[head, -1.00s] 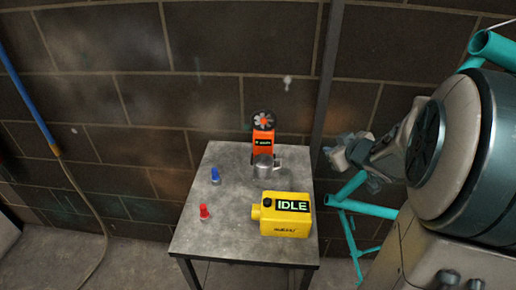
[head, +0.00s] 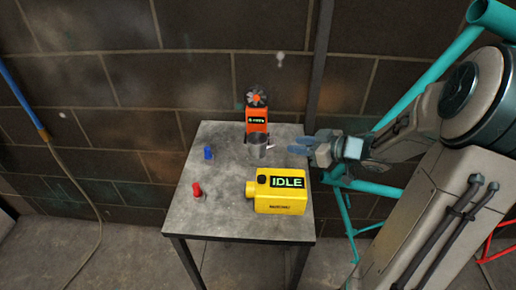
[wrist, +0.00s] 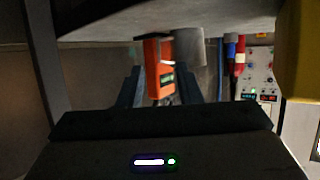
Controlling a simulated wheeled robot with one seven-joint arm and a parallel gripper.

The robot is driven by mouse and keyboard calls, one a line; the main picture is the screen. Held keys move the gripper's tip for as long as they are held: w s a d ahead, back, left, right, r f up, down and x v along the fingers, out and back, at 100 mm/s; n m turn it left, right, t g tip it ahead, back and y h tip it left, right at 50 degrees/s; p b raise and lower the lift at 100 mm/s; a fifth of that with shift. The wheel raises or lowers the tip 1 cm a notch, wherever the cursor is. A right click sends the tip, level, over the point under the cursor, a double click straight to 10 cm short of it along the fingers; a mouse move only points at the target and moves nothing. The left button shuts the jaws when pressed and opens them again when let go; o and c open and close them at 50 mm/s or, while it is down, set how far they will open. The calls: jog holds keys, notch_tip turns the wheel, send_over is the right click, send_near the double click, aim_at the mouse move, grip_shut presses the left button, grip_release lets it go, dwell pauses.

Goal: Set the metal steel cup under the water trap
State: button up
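The metal steel cup (head: 257,149) stands upright on the small grey table (head: 215,215), in front of the orange device. Its handle points right, towards my gripper. In the wrist view the grey cup (wrist: 189,48) appears next to the orange device, beyond and between my fingers. My gripper (head: 296,144) is open and empty, a short way right of the cup, over the table's right edge; its fingers also show in the wrist view (wrist: 172,88). I cannot identify the water trap for certain; a small pale thing (head: 280,59) is on the wall above the table.
The orange device (head: 257,127) with a fan wheel stands at the table's back. A yellow box (head: 278,193) marked IDLE sits front right. A blue piece (head: 208,153) and a red piece (head: 197,189) stand on the left. Teal tubing (head: 372,188) runs right of the table.

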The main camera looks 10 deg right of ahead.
aim_at(281, 152)
jog(key=b+x, duration=0.1)
jog(key=x, duration=0.5)
jog(key=shift+w+a, duration=0.2)
jog(key=shift+w, duration=0.15)
grip_shut()
